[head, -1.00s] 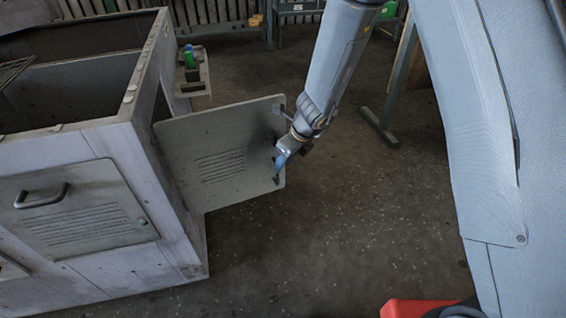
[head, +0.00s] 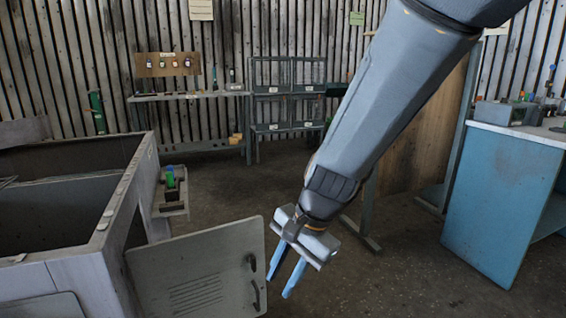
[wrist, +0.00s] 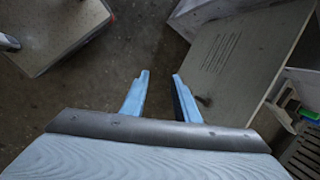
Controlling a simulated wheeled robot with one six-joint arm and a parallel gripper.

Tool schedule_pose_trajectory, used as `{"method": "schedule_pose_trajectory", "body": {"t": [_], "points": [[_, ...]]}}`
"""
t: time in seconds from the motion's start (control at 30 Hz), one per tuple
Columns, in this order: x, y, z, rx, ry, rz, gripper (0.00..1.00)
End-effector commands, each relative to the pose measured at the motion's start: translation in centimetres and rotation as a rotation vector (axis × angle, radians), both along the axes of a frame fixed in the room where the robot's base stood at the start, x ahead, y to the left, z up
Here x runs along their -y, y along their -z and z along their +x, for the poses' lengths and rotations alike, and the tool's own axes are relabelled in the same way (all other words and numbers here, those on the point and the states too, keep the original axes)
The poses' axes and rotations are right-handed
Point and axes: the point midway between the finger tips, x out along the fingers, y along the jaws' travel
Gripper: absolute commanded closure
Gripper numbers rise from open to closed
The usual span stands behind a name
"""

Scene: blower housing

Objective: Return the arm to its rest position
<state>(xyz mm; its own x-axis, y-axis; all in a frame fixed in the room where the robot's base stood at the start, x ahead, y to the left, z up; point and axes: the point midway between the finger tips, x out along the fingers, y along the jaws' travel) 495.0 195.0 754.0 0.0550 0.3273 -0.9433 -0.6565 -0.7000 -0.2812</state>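My gripper (head: 283,277) hangs in the middle of the head view with its two blue fingers apart and nothing between them. It is to the right of the open grey panel door (head: 190,285) of the housing and looks clear of it. In the wrist view my gripper (wrist: 160,88) also shows open and empty, pointing over bare floor. The door (wrist: 235,55) shows to the right of the fingers there, with its louvres and a dark handle.
The grey housing (head: 118,215) stands at left, with a small side shelf (head: 172,208) holding a green item. A blue workbench (head: 500,200) stands at right. A rack (head: 287,95) and a table (head: 190,97) stand along the back wall. The floor between is clear.

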Motion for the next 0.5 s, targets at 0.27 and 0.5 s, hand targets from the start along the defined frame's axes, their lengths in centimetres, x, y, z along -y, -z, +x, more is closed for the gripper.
{"method": "schedule_pose_trajectory", "body": {"t": [0.27, 0.5], "points": [[5.5, -3.5, -7.0, 0.098, -0.507, -0.140, 0.72], [8.7, -4.6, -10.4, 0.124, -0.755, -0.223, 0.72]]}}
